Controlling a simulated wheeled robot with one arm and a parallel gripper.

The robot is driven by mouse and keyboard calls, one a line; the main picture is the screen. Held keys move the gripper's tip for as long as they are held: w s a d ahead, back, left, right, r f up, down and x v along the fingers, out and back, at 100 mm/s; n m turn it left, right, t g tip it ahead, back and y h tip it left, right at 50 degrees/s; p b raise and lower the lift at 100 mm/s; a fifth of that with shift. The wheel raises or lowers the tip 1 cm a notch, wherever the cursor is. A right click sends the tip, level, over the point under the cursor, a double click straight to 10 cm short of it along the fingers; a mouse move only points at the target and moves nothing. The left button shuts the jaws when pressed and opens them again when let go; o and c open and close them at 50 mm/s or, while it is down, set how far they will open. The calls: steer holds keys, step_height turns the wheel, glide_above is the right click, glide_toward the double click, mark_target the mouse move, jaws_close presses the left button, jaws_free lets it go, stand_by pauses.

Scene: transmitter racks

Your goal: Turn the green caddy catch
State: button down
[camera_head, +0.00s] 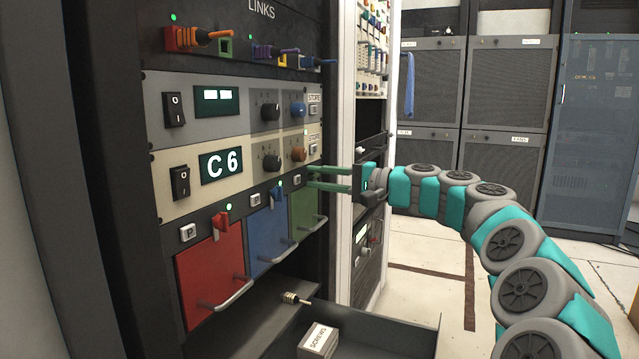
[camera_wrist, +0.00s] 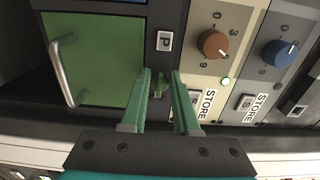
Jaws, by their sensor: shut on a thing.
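The green caddy (camera_head: 308,211) sits in the rack to the right of the blue and red caddies; in the wrist view it (camera_wrist: 100,60) fills the upper left, with a metal bar handle. Its small green catch (camera_wrist: 160,88) shows between the fingers in the wrist view, beside the caddy's edge and near a P button. My gripper (camera_head: 312,176) reaches in from the right at the top of the green caddy. Its two green fingers (camera_wrist: 161,78) stand either side of the catch and are shut on it. The fingers hide the catch in the head view.
The blue caddy (camera_head: 272,238) and red caddy (camera_head: 210,277) have their own catches. Above is a panel with knobs and a display (camera_head: 221,162) reading C 6. Below, a tray (camera_head: 400,338) juts out with a SCREWS box (camera_head: 318,341); a small brass-coloured part (camera_head: 291,298) lies nearby.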

stand_by(0.4)
steer(key=c, duration=0.7)
jaws_free()
steer(key=shift+d, duration=0.1)
steer(key=v, duration=0.7)
steer(key=shift+s+d+p, duration=0.15)
steer(key=shift+d+p, duration=0.15)
